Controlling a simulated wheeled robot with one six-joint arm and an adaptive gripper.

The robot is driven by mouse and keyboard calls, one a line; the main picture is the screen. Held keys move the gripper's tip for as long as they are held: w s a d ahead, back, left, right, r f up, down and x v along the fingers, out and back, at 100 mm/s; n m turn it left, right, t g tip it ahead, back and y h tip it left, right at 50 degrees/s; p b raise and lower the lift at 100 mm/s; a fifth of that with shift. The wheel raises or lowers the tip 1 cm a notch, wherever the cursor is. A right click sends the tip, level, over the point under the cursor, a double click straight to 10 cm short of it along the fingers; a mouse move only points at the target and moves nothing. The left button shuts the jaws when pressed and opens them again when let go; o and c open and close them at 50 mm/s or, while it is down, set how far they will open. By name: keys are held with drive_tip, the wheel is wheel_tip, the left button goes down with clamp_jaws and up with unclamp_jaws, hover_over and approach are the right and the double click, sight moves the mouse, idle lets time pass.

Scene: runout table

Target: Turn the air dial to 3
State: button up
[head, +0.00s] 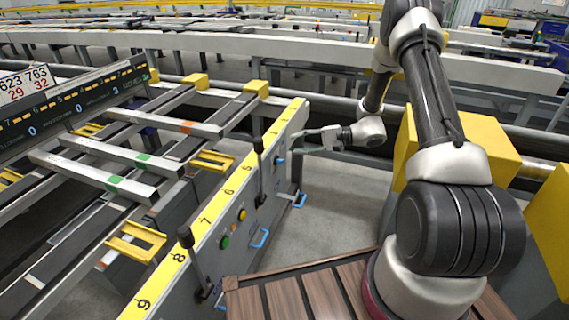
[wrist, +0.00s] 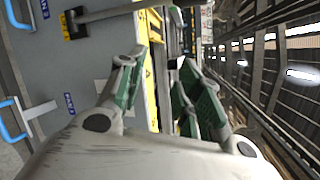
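My gripper (head: 308,139) is at the far end of the grey side panel (head: 233,200), close to its face, with the arm reaching in from the right. In the wrist view my gripper (wrist: 165,80) has its two green-padded fingers apart, with nothing visible between them. The panel face (wrist: 105,55) fills the left of that view, turned on its side, with small blue labels (wrist: 69,103) too small to read surely. I cannot make out the air dial or its setting in either view; the gripper may hide it. A blue mark (head: 280,161) shows on the panel below the gripper.
Black-knobbed levers (head: 187,240) stand along the panel, with a green button (head: 225,241), a yellow button (head: 242,214) and blue handles (head: 260,238). A lever (wrist: 110,13) lies near the gripper in the wrist view. A yellow block (head: 475,150) stands right. Grey floor (head: 335,205) is clear.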

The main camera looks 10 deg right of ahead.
sight(283, 162)
drive_tip(key=w+d+f+m+t, duration=0.1)
drive_tip(key=w+f+m+t, duration=0.15)
drive_tip(key=f, duration=0.45)
drive_tip(key=w+d+f+m+t, duration=0.2)
drive_tip(key=f+t, duration=0.1)
drive_tip(key=f, duration=0.3)
drive_tip(key=shift+t, duration=0.25)
drive_tip(key=x, duration=0.7)
drive_tip(key=shift+a+f, duration=0.3)
drive_tip(key=shift+f, duration=0.05)
clamp_jaws()
